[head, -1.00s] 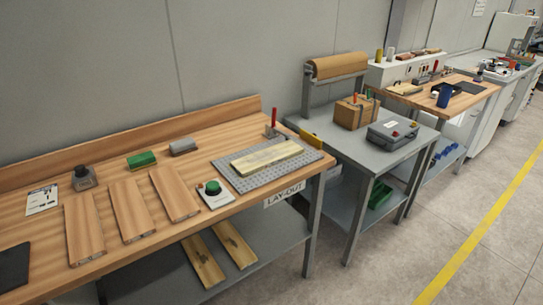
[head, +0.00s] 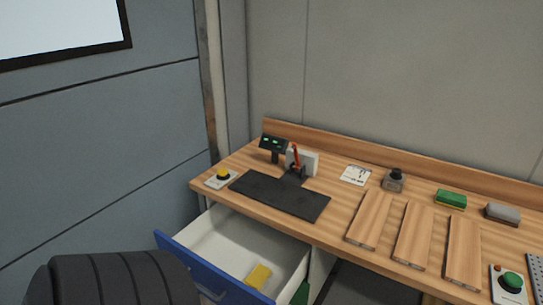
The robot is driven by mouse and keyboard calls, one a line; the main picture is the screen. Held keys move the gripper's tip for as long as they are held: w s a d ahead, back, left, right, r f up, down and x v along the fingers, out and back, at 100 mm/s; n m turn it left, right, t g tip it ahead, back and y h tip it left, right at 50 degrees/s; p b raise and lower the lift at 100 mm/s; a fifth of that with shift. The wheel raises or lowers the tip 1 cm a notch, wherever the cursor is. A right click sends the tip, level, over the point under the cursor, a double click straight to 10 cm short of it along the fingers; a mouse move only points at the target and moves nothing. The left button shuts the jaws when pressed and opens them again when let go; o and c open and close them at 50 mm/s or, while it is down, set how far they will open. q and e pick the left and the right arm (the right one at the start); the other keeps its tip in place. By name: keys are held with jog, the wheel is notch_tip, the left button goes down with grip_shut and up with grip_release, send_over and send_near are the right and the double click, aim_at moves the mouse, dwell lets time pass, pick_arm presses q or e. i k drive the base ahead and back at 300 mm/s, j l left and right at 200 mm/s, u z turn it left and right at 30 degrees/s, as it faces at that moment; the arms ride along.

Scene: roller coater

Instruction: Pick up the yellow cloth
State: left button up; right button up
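The yellow cloth (head: 258,276) lies inside an open drawer (head: 208,239) under the left end of the wooden bench. It looks like a small folded yellow piece near the drawer's front right, close behind the blue drawer front (head: 190,264). Its lower edge is partly hidden by the drawer front. Neither of my grippers shows in the head view. A dark ribbed part of mine fills the lower left corner.
A wall stands close on the left. The drawer sticks out from the bench.

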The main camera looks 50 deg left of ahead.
aim_at(260, 275)
jog(key=l+u, duration=0.1)
jog(key=u, duration=1.65)
